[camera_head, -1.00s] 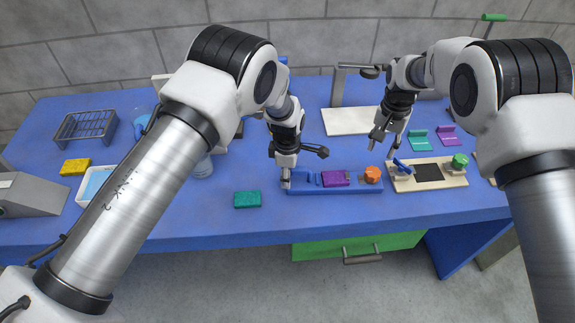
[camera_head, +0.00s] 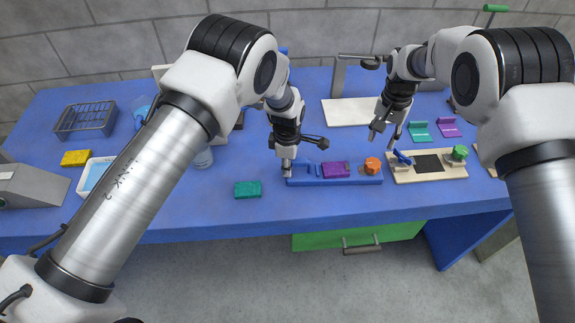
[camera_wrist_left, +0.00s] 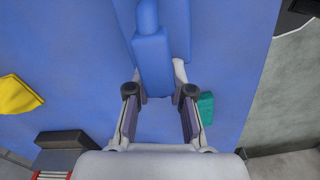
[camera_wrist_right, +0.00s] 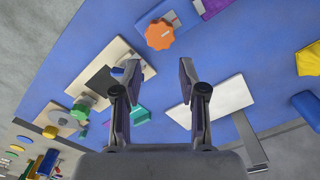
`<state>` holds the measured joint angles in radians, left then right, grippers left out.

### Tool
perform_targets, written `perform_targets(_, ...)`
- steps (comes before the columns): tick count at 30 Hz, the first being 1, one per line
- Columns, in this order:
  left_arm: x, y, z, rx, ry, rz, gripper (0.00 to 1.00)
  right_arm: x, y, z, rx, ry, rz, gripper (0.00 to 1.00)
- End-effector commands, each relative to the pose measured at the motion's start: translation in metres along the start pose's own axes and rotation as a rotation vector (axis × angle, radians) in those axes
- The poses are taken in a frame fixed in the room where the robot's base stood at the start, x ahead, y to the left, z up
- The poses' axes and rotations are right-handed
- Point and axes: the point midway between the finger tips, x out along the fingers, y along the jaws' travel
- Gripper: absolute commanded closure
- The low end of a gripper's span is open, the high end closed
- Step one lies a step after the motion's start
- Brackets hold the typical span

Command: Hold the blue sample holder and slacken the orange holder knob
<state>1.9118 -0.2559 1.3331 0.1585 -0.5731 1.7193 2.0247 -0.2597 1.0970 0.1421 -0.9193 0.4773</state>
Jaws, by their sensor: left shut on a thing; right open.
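The blue sample holder (camera_head: 330,181) lies near the front edge of the table, with a purple block (camera_head: 336,169) on it. Its orange knob (camera_head: 373,164) sits at its right end. My left gripper (camera_head: 287,172) is shut on the left end of the blue holder, which also shows between its fingers in the left wrist view (camera_wrist_left: 153,62). My right gripper (camera_head: 384,134) is open and empty, raised behind and a little right of the orange knob.
A beige holder (camera_head: 440,179) with a green knob (camera_head: 460,152) and a blue lever stands right of the blue holder. A teal block (camera_head: 248,189) lies to its left. A white plate (camera_head: 348,115) lies behind. Green and purple brackets are at the right.

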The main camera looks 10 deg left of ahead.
Motion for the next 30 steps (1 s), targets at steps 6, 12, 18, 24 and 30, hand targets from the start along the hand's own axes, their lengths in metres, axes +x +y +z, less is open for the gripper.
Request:
perform_targets(6,0.001,-0.001,0.000,0.000,0.000,-0.001,1.00,0.000,0.000,0.000,0.000,0.000,0.000,0.58)
perform_targets(12,0.001,-0.001,0.000,0.000,0.000,-0.002,1.00,0.000,0.000,0.000,0.000,0.000,0.000,0.55)
perform_targets(18,0.001,-0.001,0.000,0.000,0.000,-0.002,1.00,-0.007,0.000,0.000,0.159,0.001,0.000,0.29)
perform_targets(24,0.002,-0.001,0.000,0.000,0.000,-0.002,1.00,0.006,0.000,0.001,0.214,-0.003,0.002,0.29)
perform_targets(30,0.001,-0.001,0.000,0.000,0.000,-0.003,1.00,0.051,0.001,0.001,0.213,-0.003,0.002,0.29)
